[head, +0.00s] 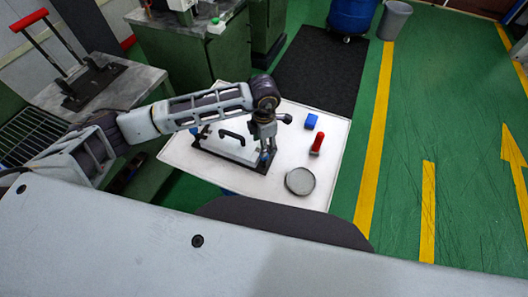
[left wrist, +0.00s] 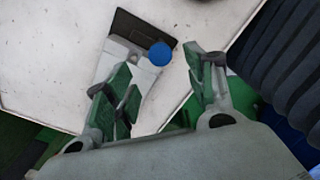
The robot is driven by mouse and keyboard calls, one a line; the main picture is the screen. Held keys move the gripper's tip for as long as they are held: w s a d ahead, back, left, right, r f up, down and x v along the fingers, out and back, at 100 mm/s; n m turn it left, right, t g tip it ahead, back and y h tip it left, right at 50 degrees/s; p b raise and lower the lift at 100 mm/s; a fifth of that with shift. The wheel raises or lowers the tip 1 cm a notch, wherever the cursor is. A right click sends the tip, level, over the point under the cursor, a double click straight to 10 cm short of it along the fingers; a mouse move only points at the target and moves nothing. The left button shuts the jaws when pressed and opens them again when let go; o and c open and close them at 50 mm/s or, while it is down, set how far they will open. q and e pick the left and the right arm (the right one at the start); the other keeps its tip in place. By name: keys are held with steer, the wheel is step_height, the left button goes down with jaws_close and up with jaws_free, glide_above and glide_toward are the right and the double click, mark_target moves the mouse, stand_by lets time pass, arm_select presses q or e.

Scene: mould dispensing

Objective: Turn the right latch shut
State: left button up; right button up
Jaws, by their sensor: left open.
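The mould (head: 228,147) is a pale block with a black arched handle on a dark base plate (head: 215,157), lying on the white table. My left gripper (head: 265,152) points down at the mould's right end and hides most of the right latch there. In the left wrist view, the right latch's round blue knob (left wrist: 160,54) shows between and just beyond the open green-padded fingers (left wrist: 158,72). I cannot tell whether a finger touches it. The left latch (head: 195,131), also with a blue knob, stands at the mould's left end. My right gripper is not in view.
A red-handled press (head: 85,75) stands on the bench at left.

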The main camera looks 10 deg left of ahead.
arm_select(q)
steer(key=shift+f+p, duration=0.45)
steer(key=shift+f, duration=3.15)
steer(key=shift+c, duration=0.3)
steer(key=c, duration=1)
